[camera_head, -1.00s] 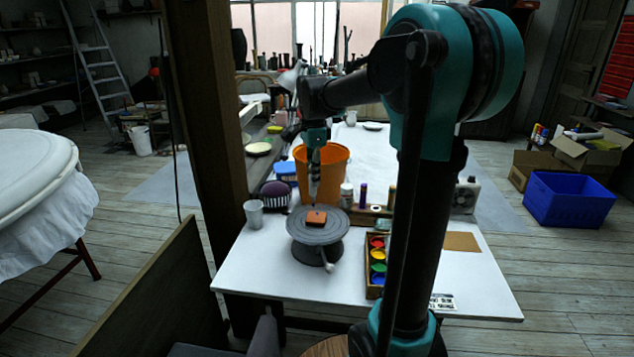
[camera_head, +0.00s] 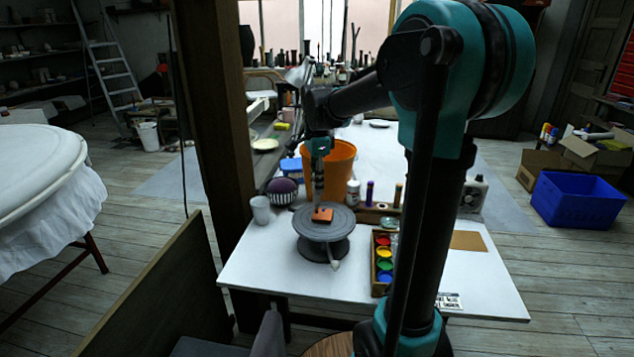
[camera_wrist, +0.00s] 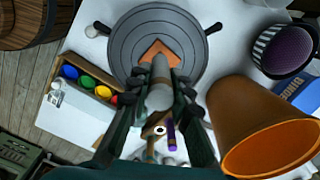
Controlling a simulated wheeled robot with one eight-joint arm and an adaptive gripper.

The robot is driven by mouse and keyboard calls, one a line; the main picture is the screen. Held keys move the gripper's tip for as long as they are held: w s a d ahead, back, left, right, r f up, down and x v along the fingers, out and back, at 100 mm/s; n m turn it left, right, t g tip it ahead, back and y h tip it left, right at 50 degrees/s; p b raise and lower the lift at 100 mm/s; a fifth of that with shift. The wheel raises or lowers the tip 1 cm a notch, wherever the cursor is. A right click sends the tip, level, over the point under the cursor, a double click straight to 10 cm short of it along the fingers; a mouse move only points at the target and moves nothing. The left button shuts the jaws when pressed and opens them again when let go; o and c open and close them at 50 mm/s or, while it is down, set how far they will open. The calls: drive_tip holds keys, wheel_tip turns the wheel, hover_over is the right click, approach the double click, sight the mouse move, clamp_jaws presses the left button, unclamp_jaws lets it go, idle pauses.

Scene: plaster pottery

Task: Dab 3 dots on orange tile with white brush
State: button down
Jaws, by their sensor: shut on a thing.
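The orange tile (camera_head: 322,215) lies flat on a round grey turntable (camera_head: 311,225) on the white table. In the wrist view the tile (camera_wrist: 169,51) is partly hidden behind the brush. My gripper (camera_wrist: 160,98) is shut on a pale grey-white cylindrical brush (camera_wrist: 161,72), held between its dark fingers. In the head view my gripper (camera_head: 319,176) hangs just above and behind the tile, pointing down. The brush's tip is hidden in the wrist view, and I cannot tell whether it touches the tile.
An orange bucket (camera_head: 341,165) stands close behind the turntable. A paint box (camera_head: 383,277) with several colours is to its right. A grey cup (camera_head: 261,210) and a purple striped pincushion-like object (camera_head: 282,191) are to its left. The table's front right is mostly clear.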

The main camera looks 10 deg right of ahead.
drive_tip(key=shift+f, duration=0.5)
idle(0.6)
drive_tip(key=shift+r, duration=0.15)
idle(0.4)
drive_tip(key=shift+r, duration=2.15)
